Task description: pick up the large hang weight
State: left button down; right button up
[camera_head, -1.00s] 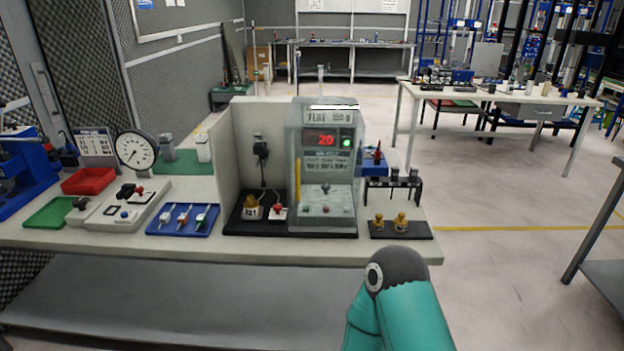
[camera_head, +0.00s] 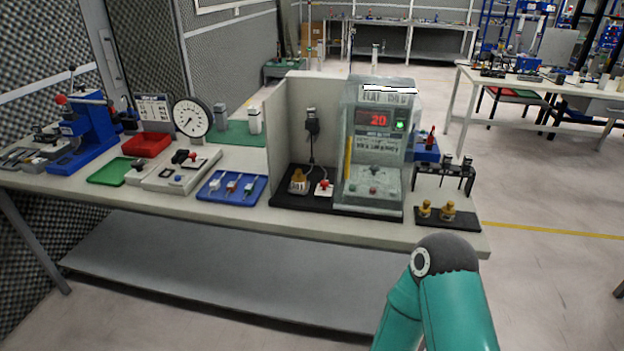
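Two small brass weights stand side by side on a black base at the right end of the workbench. The right brass weight (camera_head: 448,210) looks slightly bigger than the left brass weight (camera_head: 425,208); I cannot tell for sure which is the large hang weight. Another brass piece (camera_head: 298,182) sits on a black plate beside the grey display machine. A teal arm link of mine is at the lower right, in front of the bench. Neither gripper shows.
The workbench (camera_head: 330,230) holds the grey machine (camera_head: 375,148) reading 20, a black rack (camera_head: 443,176) behind the weights, a blue tray (camera_head: 231,187), a round dial gauge (camera_head: 190,117), a red tray (camera_head: 146,145) and a blue press (camera_head: 92,130). Open floor (camera_head: 540,270) lies right of the bench.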

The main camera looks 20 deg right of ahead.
aim_at(298, 181)
jog(key=z, duration=1.25)
jog(key=i, duration=0.1)
jog(key=u, duration=2.85)
jog(key=k, duration=0.8)
jog(key=z, duration=2.9)
jog(key=k, duration=0.1)
jog(key=u, duration=1.35)
jog(key=i, duration=0.95)
